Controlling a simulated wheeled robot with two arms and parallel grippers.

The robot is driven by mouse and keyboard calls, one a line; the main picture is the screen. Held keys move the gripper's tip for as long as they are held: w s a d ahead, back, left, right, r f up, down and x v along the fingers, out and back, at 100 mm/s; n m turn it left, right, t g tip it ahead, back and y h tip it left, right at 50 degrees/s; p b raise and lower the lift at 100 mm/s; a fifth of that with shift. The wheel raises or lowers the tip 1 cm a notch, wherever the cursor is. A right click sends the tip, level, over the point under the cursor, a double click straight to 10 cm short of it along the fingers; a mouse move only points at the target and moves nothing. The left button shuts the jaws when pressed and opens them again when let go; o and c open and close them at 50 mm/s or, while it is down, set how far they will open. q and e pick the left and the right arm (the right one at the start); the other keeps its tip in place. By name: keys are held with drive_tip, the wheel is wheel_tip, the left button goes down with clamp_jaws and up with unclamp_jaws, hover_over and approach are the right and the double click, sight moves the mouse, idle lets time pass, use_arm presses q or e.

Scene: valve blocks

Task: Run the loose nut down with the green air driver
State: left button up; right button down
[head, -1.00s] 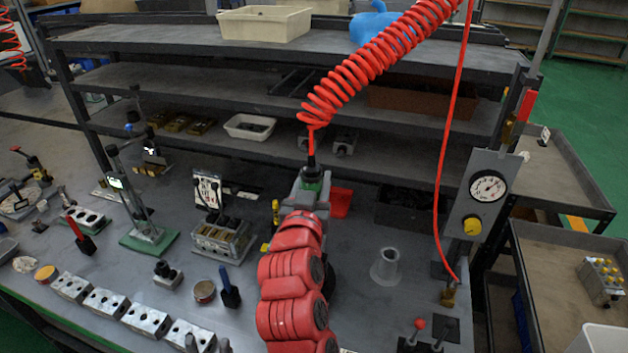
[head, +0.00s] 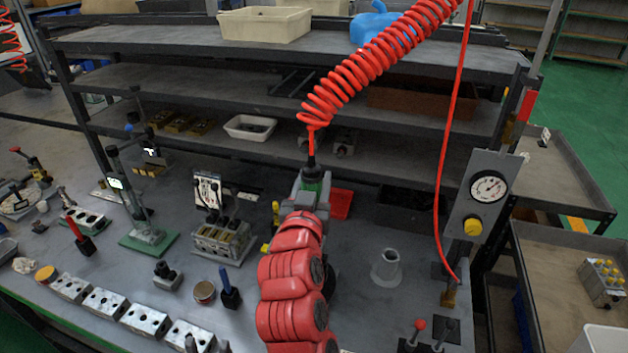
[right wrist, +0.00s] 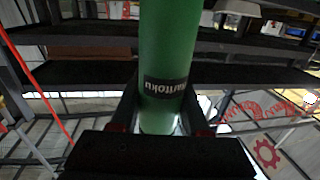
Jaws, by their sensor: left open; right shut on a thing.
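The green air driver (head: 315,185) stands at the centre of the head view, hung on a coiled red hose. My right gripper (head: 310,196) is shut around it, and my red arm hides its lower part. In the right wrist view the green body (right wrist: 165,45) with a black label fills the gap between the fingers (right wrist: 160,117). Metal valve blocks (head: 104,302) lie in a row at the front left of the bench. My left gripper (head: 207,345) is open and empty at the bottom edge, by the nearest block. I cannot make out the loose nut.
A gauge panel (head: 482,195) and a grey cone stand (head: 386,267) are on the right. A test stand (head: 140,200) is on the left. Shelves (head: 280,150) rise behind.

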drive_tip(key=shift+w+r, duration=0.15)
drive_tip(key=shift+r, duration=0.3)
wheel_tip(320, 180, up, 8)
drive_tip(key=p, duration=0.2)
drive_tip(key=shift+f, duration=0.2)
idle(1.0)
